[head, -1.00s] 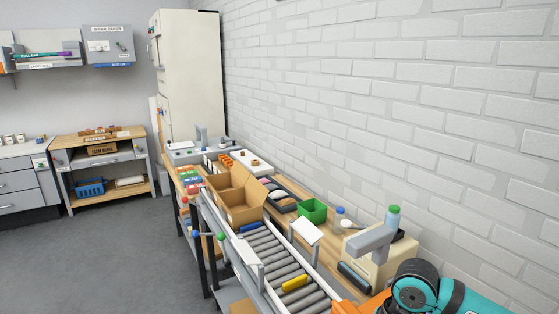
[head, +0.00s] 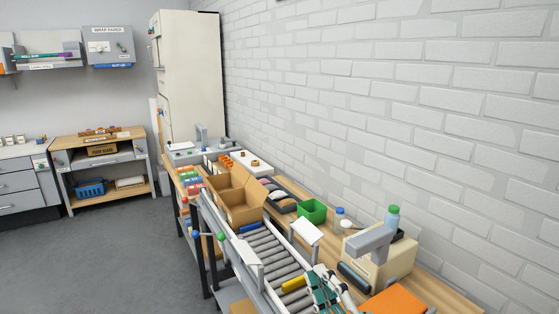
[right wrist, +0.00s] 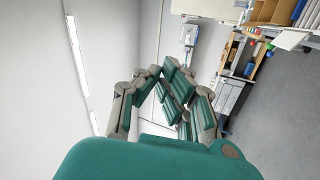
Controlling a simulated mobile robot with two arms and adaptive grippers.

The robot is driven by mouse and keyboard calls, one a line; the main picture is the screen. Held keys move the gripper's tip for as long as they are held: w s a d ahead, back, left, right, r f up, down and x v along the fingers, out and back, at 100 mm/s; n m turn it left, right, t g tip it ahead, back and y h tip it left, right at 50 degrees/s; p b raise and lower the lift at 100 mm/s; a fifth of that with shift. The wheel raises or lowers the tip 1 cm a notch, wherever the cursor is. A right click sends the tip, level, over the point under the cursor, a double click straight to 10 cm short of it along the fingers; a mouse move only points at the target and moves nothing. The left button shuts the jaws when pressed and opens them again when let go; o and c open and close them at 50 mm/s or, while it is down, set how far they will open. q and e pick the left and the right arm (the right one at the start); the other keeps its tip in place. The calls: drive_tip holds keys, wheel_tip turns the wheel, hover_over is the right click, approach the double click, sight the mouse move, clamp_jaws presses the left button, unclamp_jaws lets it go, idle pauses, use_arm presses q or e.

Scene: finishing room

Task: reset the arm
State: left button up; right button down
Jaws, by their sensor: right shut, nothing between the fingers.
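My right gripper (head: 325,290) shows at the bottom of the head view, teal and grey, over the lower right side of the roller conveyor (head: 270,254). In the right wrist view its fingers (right wrist: 165,92) are folded together, with nothing seen between them. A yellow cylinder (head: 293,283) lies on the rollers just left of the gripper in the head view. I cannot tell whether they touch. My left gripper is in neither view.
An open cardboard box (head: 243,205) stands at the conveyor's far end. A green bin (head: 313,210), a beige box-shaped unit (head: 383,262) with a grey arm, and a flat orange thing (head: 395,301) are along the wall side. The grey floor (head: 110,250) at left is clear.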

drive_tip(key=s+d+f+m+g+h, duration=0.1)
drive_tip(key=d+f+m+g+h, duration=0.2)
drive_tip(key=d+f+m+h, duration=0.35)
drive_tip(key=s+d+f+m+g+h, duration=0.1)
drive_tip(key=d+f+m+g+h, duration=0.1)
drive_tip(key=d+f+m+h, duration=0.45)
drive_tip(key=s+f+m+g+y, duration=0.3)
drive_tip(key=s+f+m+g, duration=0.6)
drive_tip(key=s+f, duration=1.1)
wheel_tip(320, 180, down, 27)
drive_tip(key=s+n+g+b, duration=0.2)
drive_tip(key=s+n+g, duration=0.1)
drive_tip(key=g, duration=0.1)
drive_tip(key=s+d+f, duration=0.3)
drive_tip(key=s+f, duration=1.2)
drive_tip(key=f, duration=0.1)
drive_tip(key=shift+s+f+g+h+b, duration=0.25)
drive_tip(key=shift+s+g+h+b, duration=0.05)
drive_tip(key=shift+s+g+b, duration=0.1)
drive_tip(key=shift+d, duration=0.1)
